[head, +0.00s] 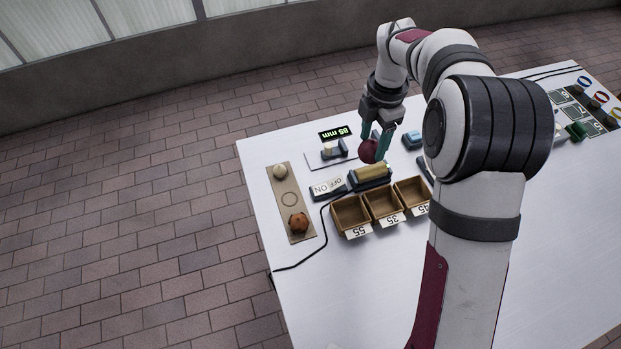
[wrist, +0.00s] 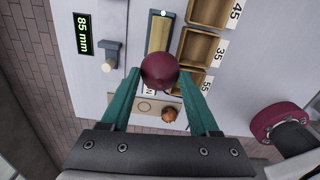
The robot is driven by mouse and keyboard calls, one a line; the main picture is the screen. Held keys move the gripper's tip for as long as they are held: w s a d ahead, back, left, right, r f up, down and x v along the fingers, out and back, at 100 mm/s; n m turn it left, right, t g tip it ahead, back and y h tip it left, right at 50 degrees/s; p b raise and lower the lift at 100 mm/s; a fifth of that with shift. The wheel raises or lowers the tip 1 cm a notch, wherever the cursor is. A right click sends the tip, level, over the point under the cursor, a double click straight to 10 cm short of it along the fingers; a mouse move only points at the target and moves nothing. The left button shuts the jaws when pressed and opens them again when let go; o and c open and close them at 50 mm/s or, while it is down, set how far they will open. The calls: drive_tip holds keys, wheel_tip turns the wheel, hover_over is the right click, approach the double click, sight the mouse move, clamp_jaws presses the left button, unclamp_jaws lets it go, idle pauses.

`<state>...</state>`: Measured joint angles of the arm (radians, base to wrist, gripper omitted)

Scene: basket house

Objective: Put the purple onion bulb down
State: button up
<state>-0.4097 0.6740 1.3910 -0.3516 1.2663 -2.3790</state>
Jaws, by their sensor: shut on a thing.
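The purple onion bulb (head: 368,151) is dark red-purple and round, and it also shows in the wrist view (wrist: 160,71). My gripper (head: 382,150) is shut on the onion bulb, with its two teal fingers (wrist: 158,90) on either side of it.
A brown strip (head: 290,200) bears a pale bulb (head: 281,171), an empty circle and an orange-brown bulb (head: 298,222). Three wooden bins (head: 351,214) carry number labels.

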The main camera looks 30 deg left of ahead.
drive_tip(key=s+a+n, duration=0.3)
drive_tip(key=s+a, duration=0.1)
drive_tip(key=s, duration=0.5)
drive_tip(key=s+a+f, duration=0.1)
drive_tip(key=a+f, duration=0.2)
drive_tip(key=s+a+f, duration=0.1)
drive_tip(key=a+f, duration=0.2)
drive_tip(key=f, duration=0.1)
drive_tip(key=s+a+f, duration=0.1)
drive_tip(key=a+f, duration=0.2)
drive_tip(key=a, duration=0.1)
drive_tip(key=shift+f, duration=0.3)
drive_tip(key=shift+f, duration=0.1)
drive_tip(key=o, duration=1.4)
